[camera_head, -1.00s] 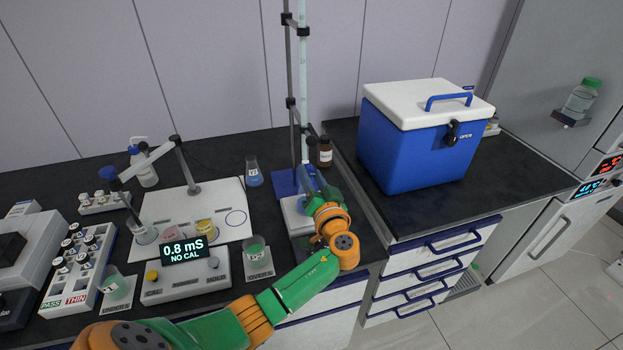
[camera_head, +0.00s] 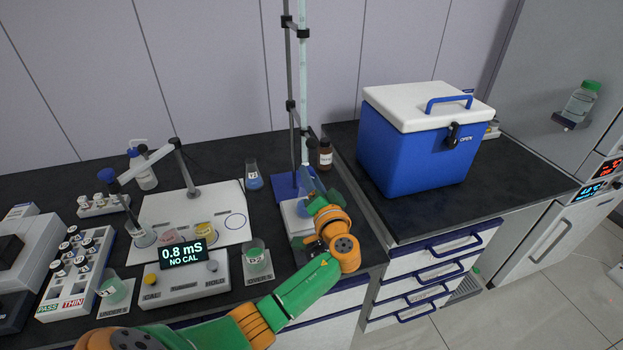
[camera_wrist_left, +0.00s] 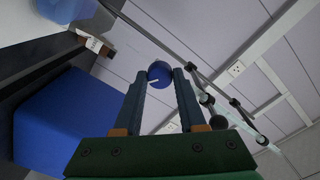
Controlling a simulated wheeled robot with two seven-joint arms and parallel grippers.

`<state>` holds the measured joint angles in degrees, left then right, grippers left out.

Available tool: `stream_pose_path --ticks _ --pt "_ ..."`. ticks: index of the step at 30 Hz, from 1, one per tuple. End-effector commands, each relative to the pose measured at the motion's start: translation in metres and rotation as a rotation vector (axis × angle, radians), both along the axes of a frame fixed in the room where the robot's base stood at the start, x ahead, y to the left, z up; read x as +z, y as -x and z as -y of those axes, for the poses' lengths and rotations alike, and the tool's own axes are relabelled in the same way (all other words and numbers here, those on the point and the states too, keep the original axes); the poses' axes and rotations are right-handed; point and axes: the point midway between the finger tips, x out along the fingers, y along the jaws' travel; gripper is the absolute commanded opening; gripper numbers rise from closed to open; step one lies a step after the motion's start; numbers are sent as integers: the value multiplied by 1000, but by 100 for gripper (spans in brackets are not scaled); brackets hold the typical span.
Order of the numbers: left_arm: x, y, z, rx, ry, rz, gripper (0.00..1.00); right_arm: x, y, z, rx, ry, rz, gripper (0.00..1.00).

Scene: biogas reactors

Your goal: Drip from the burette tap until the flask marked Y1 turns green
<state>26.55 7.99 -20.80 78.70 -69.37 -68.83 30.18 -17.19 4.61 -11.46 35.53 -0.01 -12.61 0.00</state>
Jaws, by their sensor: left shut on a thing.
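The burette (camera_head: 303,90) is a tall clear tube clamped upright on a grey stand with a blue base (camera_head: 283,186). My left gripper (camera_head: 312,188) is at the tap near its lower end. In the left wrist view the fingers (camera_wrist_left: 158,80) are shut on the round blue tap (camera_wrist_left: 160,74), which has a white bar. Below the burette is a white plate (camera_head: 290,208). A flask there is mostly hidden by my arm, so I cannot read its mark or tell its colour. My right gripper is out of view.
A green flask (camera_head: 257,262) stands on the OVER card, another (camera_head: 112,292) on the UNDER card. A blue-liquid flask (camera_head: 254,180) stands left of the stand. The meter (camera_head: 186,276) reads 0.8 mS, NO CAL. A brown bottle (camera_head: 325,155) and blue cooler (camera_head: 415,145) are to the right.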

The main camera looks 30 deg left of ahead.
Motion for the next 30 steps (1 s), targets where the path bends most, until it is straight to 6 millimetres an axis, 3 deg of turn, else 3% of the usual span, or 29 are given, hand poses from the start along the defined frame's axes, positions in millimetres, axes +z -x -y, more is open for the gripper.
stream_pose_path --ticks 2,3,6,15,24,30 --pt "0 0 0 1 1 0 0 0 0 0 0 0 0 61" --pt "0 0 0 1 1 0 48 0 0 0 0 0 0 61" --pt "0 0 0 0 1 1 70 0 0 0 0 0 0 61" --pt "-1 1 2 -1 1 2 70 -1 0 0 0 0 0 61" --pt "-4 38 46 -2 4 2 70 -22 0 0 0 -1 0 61" --pt "-1 47 54 1 1 0 70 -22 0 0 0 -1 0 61"
